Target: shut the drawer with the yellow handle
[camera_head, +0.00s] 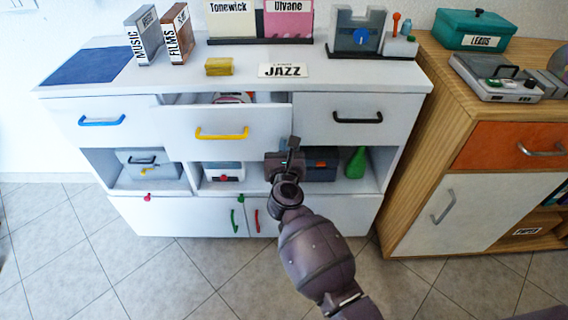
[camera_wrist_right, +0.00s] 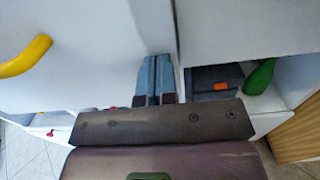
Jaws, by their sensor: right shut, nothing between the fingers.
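The drawer with the yellow handle (camera_head: 265,122) is in the middle of the white cabinet's top row. It stands pulled out, and its inside shows behind the front's top edge. Its yellow handle (camera_head: 222,133) also shows at the left of the right wrist view (camera_wrist_right: 25,57). My right gripper (camera_head: 293,143) is in front of the cabinet, by the lower right corner of that drawer front. Its two fingers (camera_wrist_right: 155,75) are together with nothing between them. I cannot tell whether they touch the drawer. My left gripper is not in view.
Drawers with a blue handle (camera_head: 102,121) and a black handle (camera_head: 357,117) flank it, both shut. Open compartments below hold boxes and a green bottle (camera_head: 356,162). A wooden cabinet (camera_head: 430,150) stands at the right. The tiled floor in front is clear.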

